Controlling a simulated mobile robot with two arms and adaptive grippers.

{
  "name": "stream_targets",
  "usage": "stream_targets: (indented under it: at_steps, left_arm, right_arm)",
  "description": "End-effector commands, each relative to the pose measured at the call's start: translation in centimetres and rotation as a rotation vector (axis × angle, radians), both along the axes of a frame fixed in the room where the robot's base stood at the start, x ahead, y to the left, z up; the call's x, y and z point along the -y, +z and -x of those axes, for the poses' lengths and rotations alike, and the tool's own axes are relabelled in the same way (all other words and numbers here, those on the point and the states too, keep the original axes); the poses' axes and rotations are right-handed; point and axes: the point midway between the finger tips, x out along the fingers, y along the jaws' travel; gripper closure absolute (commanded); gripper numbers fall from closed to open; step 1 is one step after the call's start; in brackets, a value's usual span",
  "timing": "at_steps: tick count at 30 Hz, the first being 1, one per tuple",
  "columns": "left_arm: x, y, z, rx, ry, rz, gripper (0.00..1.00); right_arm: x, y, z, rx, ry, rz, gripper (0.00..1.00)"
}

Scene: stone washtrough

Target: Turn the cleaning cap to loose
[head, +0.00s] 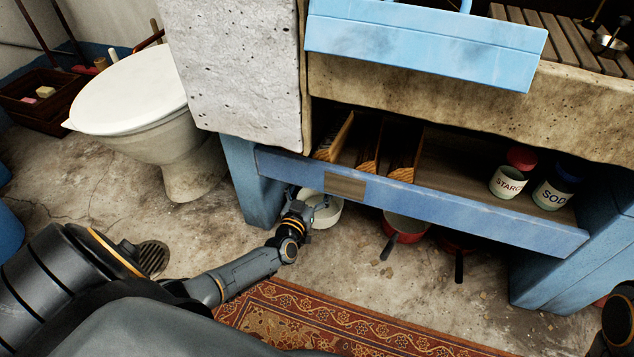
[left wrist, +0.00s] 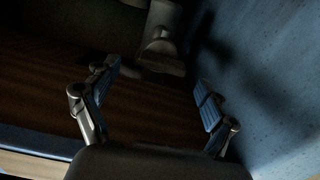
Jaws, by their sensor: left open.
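My left gripper (head: 307,203) reaches under the front of the blue shelf unit in the head view, overlapping a white bowl there. In the left wrist view it (left wrist: 158,93) is open, with nothing between its two fingers. Beyond the fingertips, a dim grey pipe-like fitting (left wrist: 162,52) with a rounded lower part hangs at the top middle. It is apart from the fingers. The picture is too dark to tell whether it carries the cleaning cap. No cap can be made out in the head view. My right gripper is not in view.
The blue shelf board (head: 440,208) lies above my left gripper. A blue surface (left wrist: 275,80) stands close on the right in the left wrist view. A white bowl (head: 327,214) and a red pan (head: 405,232) are under the shelf. A patterned rug (head: 330,325) lies in front.

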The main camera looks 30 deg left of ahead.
Motion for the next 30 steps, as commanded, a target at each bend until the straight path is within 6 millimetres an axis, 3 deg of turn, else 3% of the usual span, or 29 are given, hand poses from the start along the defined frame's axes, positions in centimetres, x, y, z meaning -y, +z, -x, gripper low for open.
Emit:
stream_targets:
  at_steps: [6, 18, 19, 27, 30]
  left_arm:
    - [-0.7, -0.2, -3.0, 0.001, 0.000, -0.001, 0.15]
    - [-0.9, 0.0, -3.8, 0.000, -0.001, -0.001, 0.15]
    - [-0.9, 0.0, -3.8, 0.000, -0.001, -0.001, 0.17]
    - [-0.9, 0.0, -3.8, 0.000, 0.000, -0.001, 0.70]
    - [-0.9, 0.0, -3.8, 0.000, 0.000, 0.001, 0.70]
  right_arm:
    - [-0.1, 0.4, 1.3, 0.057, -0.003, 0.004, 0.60]
    - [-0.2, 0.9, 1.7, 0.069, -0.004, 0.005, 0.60]
    - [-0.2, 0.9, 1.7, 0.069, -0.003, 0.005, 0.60]
    - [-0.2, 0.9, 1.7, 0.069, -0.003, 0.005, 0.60]
    - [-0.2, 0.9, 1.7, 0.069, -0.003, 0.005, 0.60]
